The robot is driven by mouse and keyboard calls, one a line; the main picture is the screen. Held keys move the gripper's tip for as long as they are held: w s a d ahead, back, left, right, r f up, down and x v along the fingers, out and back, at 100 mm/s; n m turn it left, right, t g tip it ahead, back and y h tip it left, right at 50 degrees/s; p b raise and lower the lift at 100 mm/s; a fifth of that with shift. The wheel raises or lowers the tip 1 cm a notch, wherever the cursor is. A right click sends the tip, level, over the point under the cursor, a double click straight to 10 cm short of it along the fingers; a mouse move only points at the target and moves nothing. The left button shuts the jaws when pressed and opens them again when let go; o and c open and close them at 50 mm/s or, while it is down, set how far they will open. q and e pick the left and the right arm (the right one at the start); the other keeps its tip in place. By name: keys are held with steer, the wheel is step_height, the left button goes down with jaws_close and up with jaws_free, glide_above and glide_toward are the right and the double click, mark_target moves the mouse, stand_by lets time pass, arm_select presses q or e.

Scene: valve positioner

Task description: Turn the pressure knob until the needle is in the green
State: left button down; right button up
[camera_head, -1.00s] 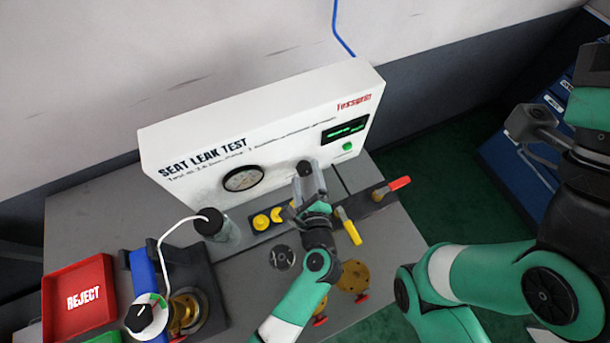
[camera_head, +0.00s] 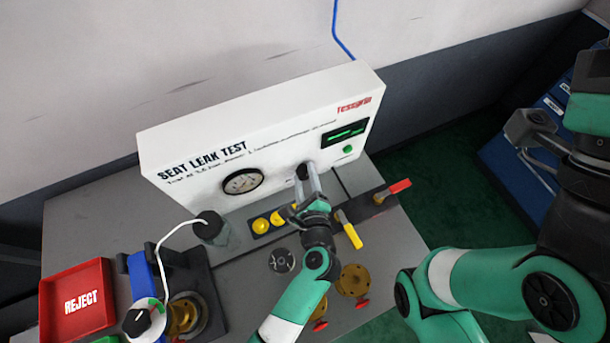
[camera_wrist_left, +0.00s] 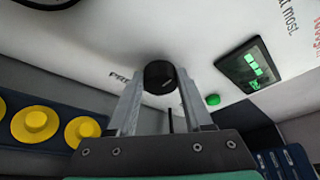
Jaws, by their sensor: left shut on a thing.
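The black pressure knob (camera_head: 302,171) is on the front of the white seat leak test box (camera_head: 200,187). My left gripper (camera_head: 309,178) is shut on the knob. In the left wrist view, the knob (camera_wrist_left: 160,74) sits between the two finger ends, with a white mark on its face. The round gauge (camera_head: 243,181) is left of the knob; its needle and any green band are too small to read. Only its edge shows in the left wrist view. My right gripper (camera_head: 527,122) is at the far right, away from the box; its opening is unclear.
The box has a green-lit display (camera_head: 345,133) and a green button (camera_head: 347,149). Yellow caps (camera_head: 261,226), a yellow-handled valve (camera_head: 349,229) and a red-handled one (camera_head: 392,191) lie near my left arm. A red reject tray (camera_head: 76,299) stands at left.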

arm_select(q)
steer(key=shift+d+r+m+g+p, duration=0.1)
steer(key=shift+r+m+g+p, duration=0.15)
steer(key=shift+m+p, duration=0.4)
steer(key=shift+m+y+p, duration=0.4)
steer(key=shift+m+p, duration=0.05)
steer(key=shift+p, duration=0.05)
steer(key=shift+w+d+f+m+g+y, duration=0.1)
steer(key=shift+m+g+y, duration=0.4)
steer(key=shift+m, duration=0.2)
steer(key=shift+m+y, duration=0.4)
steer(key=shift+m, duration=0.2)
steer(key=shift+d, duration=0.1)
steer(key=shift+c, duration=1.5)
jaws_free()
